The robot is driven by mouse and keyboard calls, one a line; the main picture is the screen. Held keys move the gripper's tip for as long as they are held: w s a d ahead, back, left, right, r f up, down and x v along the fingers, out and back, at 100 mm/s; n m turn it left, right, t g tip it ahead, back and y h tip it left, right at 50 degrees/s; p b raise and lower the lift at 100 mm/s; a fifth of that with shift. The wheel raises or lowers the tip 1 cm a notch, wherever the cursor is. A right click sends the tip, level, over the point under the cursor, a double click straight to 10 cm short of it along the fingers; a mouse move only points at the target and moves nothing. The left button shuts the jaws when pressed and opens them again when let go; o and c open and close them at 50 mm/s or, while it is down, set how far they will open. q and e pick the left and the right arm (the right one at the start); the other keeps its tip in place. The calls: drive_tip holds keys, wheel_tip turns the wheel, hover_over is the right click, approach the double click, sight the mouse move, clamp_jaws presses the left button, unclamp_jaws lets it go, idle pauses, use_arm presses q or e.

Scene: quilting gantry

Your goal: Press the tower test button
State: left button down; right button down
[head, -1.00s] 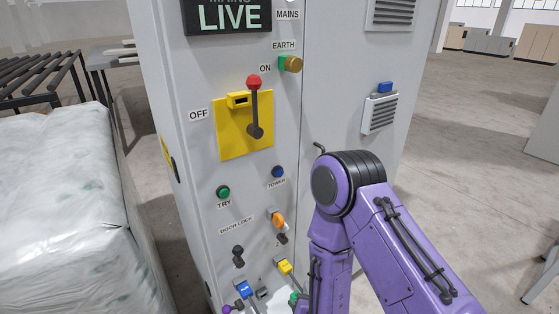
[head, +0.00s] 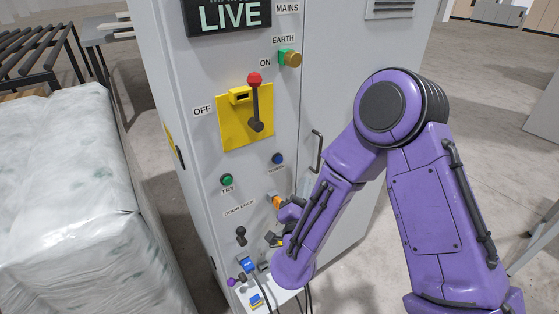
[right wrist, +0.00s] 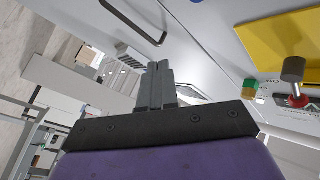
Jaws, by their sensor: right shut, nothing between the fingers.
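The tower button is a round blue button (head: 277,158) on the grey cabinet front, below and right of the yellow switch plate. The label under it is partly legible. A sliver of blue at the top edge of the right wrist view appears to be the same button. My right gripper (right wrist: 160,75) is shut and empty, its grey fingers together in front of the cabinet. In the head view my right forearm and wrist reach across the cabinet's lower right, below the button, and the fingertips are not clear there. My left gripper is out of view.
A green TRY button (head: 227,181) sits lower left of the blue one. The yellow plate (head: 235,130) carries a red-knobbed lever (head: 255,90), with a gold EARTH knob (head: 291,58) above. A black door handle (head: 317,152) sticks out at right. A wrapped bale (head: 70,190) stands at left.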

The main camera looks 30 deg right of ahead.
drive_tip(key=w, duration=0.8)
drive_tip(key=shift+a+b, duration=0.3)
drive_tip(key=shift+b, duration=0.1)
drive_tip(key=shift+w, duration=0.15)
idle(1.4)
drive_tip(key=shift+w, duration=0.35)
drive_tip(key=shift+w, duration=0.4)
idle(0.6)
drive_tip(key=shift+s, duration=0.9)
drive_tip(key=shift+s+d+p, duration=0.2)
drive_tip(key=shift+s+p, duration=0.35)
drive_tip(key=shift+s, duration=1.9)
